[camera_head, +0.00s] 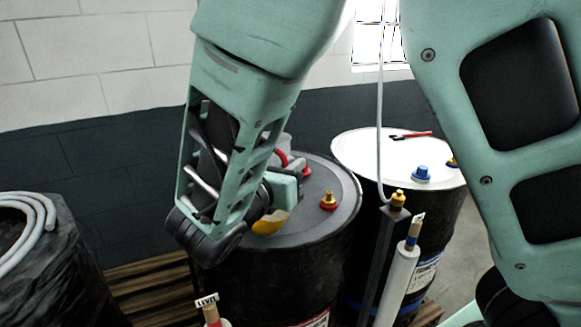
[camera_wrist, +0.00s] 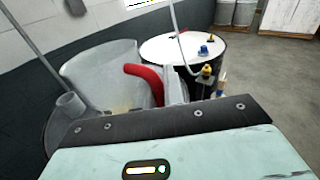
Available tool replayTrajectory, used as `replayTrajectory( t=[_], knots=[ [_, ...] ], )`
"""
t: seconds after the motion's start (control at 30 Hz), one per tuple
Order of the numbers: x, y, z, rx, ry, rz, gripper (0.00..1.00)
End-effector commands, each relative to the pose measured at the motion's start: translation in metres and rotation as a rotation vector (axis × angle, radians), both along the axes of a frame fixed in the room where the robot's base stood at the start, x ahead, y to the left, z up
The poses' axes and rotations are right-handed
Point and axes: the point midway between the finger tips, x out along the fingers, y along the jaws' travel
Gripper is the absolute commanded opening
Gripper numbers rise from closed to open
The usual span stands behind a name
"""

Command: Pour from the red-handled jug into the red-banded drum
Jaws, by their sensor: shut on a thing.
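The jug (camera_wrist: 95,80) is a pale grey, cloudy vessel with a thick red handle (camera_wrist: 148,82) and a short spout (camera_wrist: 70,103) at its left. My gripper (camera_wrist: 172,88) is shut on the handle; its fingertips are partly hidden. In the head view my arm hides most of the jug, and only a bit of red handle (camera_head: 282,158) shows beside my gripper (camera_head: 284,188). The red-banded drum (camera_head: 290,275) is black with a grey top, directly below the gripper. A yellow piece (camera_head: 268,223) shows over its top; I cannot tell what it is. No stream is visible.
A white-topped drum (camera_head: 350,150) with a blue cap (camera_head: 422,173) stands behind right. A post (camera_head: 380,265) and a white tube (camera_head: 398,280) stand in front. A black-wrapped drum (camera_head: 50,270) with hose is at left.

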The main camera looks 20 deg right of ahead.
Motion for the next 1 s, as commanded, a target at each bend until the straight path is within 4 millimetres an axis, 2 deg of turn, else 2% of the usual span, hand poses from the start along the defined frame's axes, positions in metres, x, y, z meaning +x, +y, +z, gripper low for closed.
replayTrajectory(
  t=[0.17, 0.53, 1.0],
  knots=[
    [0.0, 0.0, 0.003, 0.0, 0.0, 0.0, 0.0],
    [0.0, 0.0, 0.031, -0.001, 0.002, -0.001, 0.0],
    [0.0, 0.0, 0.03, -0.001, 0.001, 0.0, 0.0]
  ],
)
